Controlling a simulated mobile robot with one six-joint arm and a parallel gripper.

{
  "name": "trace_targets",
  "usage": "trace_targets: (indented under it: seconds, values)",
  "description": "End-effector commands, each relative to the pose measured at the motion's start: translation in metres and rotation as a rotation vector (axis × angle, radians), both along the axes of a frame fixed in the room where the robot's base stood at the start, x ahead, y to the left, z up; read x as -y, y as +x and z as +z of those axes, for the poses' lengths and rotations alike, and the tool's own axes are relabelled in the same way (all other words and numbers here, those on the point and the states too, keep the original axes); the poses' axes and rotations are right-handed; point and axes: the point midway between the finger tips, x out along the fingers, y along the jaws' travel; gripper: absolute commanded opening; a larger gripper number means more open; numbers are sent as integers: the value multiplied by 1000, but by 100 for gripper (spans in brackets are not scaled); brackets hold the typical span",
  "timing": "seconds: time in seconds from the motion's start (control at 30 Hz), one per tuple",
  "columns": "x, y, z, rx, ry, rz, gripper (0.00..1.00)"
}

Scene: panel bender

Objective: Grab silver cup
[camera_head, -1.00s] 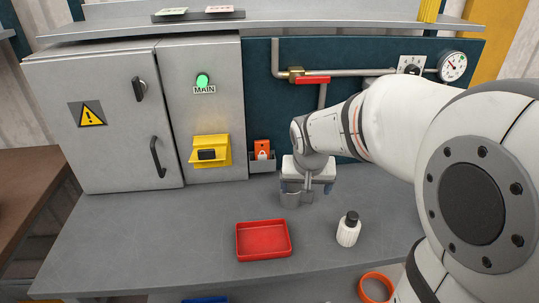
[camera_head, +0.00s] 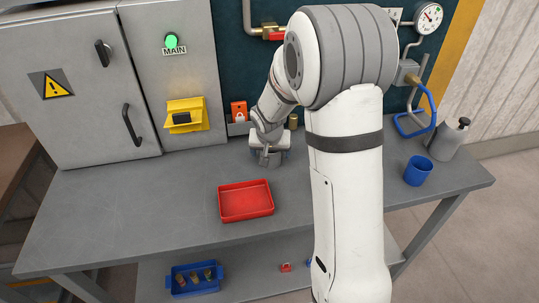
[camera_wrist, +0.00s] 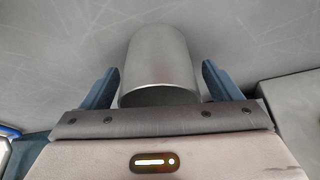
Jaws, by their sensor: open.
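The silver cup (camera_wrist: 160,55) is a plain grey metal cylinder. In the wrist view it lies between my gripper's (camera_wrist: 160,76) two blue fingers, with a visible gap on each side. The fingers are open and do not appear to touch it. In the head view my gripper (camera_head: 268,150) is low over the bench, and the cup (camera_head: 274,160) shows only in part beneath it. The cup's far side is hidden.
A red tray (camera_head: 246,202) lies in front of the gripper on the grey bench (camera_head: 120,210). A blue cup (camera_head: 418,170) and a grey bottle (camera_head: 449,138) stand at the right. The cabinet (camera_head: 80,80) is behind at left. The left bench is clear.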

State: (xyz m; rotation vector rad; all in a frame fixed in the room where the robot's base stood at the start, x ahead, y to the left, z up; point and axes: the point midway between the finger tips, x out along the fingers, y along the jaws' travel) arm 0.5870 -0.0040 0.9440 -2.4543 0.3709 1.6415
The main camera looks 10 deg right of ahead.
Motion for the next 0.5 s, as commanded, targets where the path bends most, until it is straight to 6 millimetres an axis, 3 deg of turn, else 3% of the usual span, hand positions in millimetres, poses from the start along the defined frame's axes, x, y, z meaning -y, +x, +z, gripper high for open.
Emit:
trace_targets:
  seconds: [0.33,0.5]
  values:
    - [1,4,-9,1,0,1,84]
    - [1,3,-9,0,1,1,71]
